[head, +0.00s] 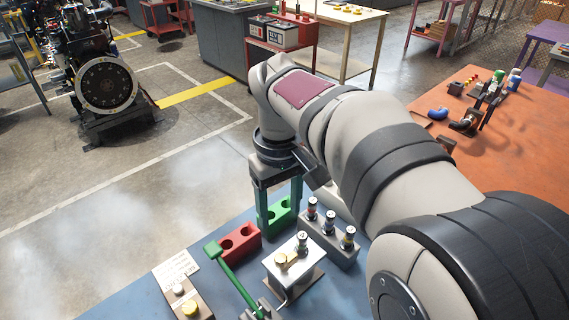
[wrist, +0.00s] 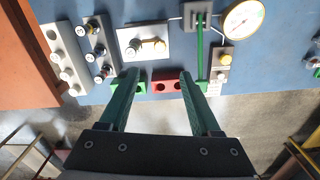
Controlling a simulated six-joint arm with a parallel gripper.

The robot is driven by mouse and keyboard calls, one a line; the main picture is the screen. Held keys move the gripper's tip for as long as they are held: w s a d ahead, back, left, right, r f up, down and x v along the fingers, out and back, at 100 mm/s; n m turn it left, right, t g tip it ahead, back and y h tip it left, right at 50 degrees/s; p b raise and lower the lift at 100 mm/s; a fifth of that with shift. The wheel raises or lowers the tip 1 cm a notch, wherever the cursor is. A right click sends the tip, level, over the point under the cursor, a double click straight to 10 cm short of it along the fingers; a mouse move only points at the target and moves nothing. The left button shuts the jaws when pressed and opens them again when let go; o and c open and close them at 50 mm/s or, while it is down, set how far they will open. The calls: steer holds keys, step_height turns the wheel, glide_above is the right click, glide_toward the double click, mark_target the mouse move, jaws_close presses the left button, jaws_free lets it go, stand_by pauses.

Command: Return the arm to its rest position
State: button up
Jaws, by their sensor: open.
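My gripper (head: 280,212) hangs from the arm over the far edge of the blue bench (head: 235,212), pointing down. Its two green-tinted fingers are apart with nothing between them. In the wrist view, the gripper (wrist: 158,80) spreads its fingers across the red block (wrist: 166,84) and the green block (wrist: 141,87). I cannot tell the exact gap between fingertips and blocks.
A dial gauge (wrist: 243,19) shows in the wrist view. Open floor lies beyond the bench.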

stand_by(0.3)
steer(key=s+d+f+m, duration=0.2)
steer(key=s+d+m, duration=0.1)
steer(key=s, duration=0.4)
steer(key=s+d+f+m+y, duration=0.1)
steer(key=s+d+f+m, duration=0.1)
steer(key=s+m, duration=0.3)
steer(key=s+d+f+m, duration=0.2)
steer(key=s+d+m, duration=0.2)
steer(key=s, duration=0.6)
steer(key=shift+s+d+m+y, duration=0.2)
steer(key=shift+d+m+y, duration=0.1)
steer(key=shift+y, duration=0.1)
steer(key=shift+f, duration=0.1)
